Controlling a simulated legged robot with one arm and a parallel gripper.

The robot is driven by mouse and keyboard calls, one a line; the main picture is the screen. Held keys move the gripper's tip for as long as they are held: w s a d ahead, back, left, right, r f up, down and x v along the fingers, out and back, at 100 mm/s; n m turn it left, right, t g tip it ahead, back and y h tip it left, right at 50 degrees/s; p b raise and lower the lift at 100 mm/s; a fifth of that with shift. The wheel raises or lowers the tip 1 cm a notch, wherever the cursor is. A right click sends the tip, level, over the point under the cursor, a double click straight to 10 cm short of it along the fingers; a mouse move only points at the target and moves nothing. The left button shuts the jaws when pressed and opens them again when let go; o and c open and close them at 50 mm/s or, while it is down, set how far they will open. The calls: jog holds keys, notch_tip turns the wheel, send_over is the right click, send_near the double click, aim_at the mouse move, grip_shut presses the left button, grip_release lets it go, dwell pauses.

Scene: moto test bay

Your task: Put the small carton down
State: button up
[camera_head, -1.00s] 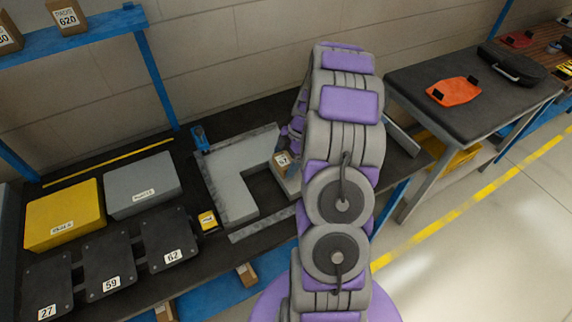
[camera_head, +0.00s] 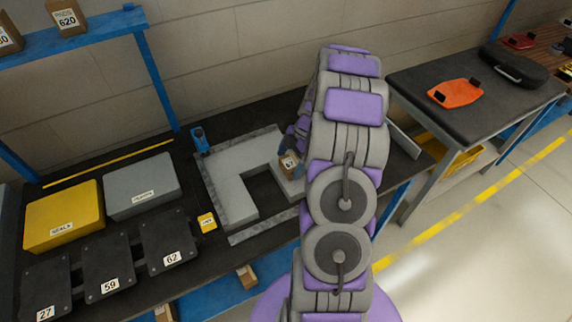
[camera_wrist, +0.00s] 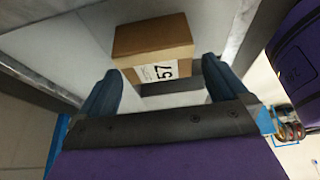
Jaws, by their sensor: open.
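The small carton (camera_head: 289,165) is a brown box with a white label. It sits on the light grey U-shaped block (camera_head: 234,180) on the black bench, beside my arm. My gripper (camera_wrist: 155,82) is open, with one dark blue finger to each side of the carton's near face. The fingertips are close to that face; I cannot tell whether they touch it. In the head view the gripper (camera_head: 299,140) is partly hidden by my arm.
A yellow box (camera_head: 64,217) and a grey box (camera_head: 142,187) stand at the bench's left, behind black plates numbered 27, 59 and 62 (camera_head: 168,240). A blue tool (camera_head: 200,140) stands by the block. A second table (camera_head: 460,105) with an orange piece (camera_head: 455,93) is at the right.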

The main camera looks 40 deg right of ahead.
jog(key=shift+w+a+p+v, duration=0.35)
jog(key=shift+w+p+v, duration=0.2)
jog(key=shift+v, duration=4.25)
jog(key=s+a+r+m+g+h, duration=0.1)
jog(key=s+a+r+m, duration=0.2)
jog(key=a, duration=0.5)
jog(key=s+a+r+m+g, duration=0.1)
jog(key=s+a+r+m, duration=0.1)
jog(key=a+r, duration=0.45)
jog(key=s+a+r+m+h, duration=0.1)
jog(key=s+a+r+m, duration=0.15)
jog(key=a, duration=0.65)
jog(key=s+a+m+h, duration=0.1)
jog(key=s+a+m, duration=0.2)
jog(key=s, duration=0.6)
jog(key=s+a+m+g+h, duration=0.1)
jog(key=s+a+m, duration=0.3)
jog(key=s, duration=0.5)
jog(key=shift+s+r+m, duration=0.3)
jog(key=shift+s+m, duration=0.1)
jog(key=shift+m, duration=0.05)
jog(key=shift+a, duration=0.15)
